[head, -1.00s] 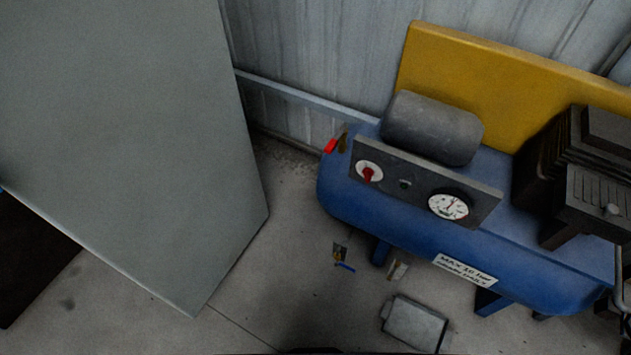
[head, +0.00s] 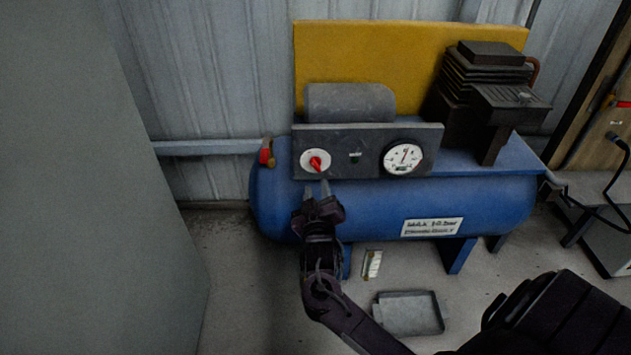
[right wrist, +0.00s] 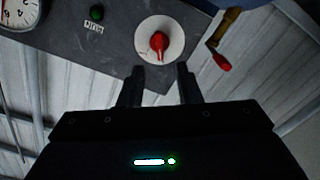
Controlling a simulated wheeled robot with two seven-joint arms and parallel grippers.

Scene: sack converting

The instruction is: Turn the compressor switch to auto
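The compressor (head: 390,205) is a blue tank with a grey control panel (head: 340,138) on its front. The red switch knob (head: 316,162) sits on a white round dial at the panel's left. My right gripper (head: 317,188) is just below and in front of the knob, with its fingers apart and nothing between them. In the right wrist view the knob (right wrist: 158,42) lies ahead of the two open fingertips (right wrist: 157,72), not touching them. The dial's markings are too small to read. My left gripper is not in view.
A pressure gauge (head: 402,158) and a small green indicator (head: 354,157) sit right of the knob. A red-handled valve (head: 266,152) is at the tank's left end. A grey tray (head: 409,313) lies on the floor. A large grey panel (head: 80,180) stands at left.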

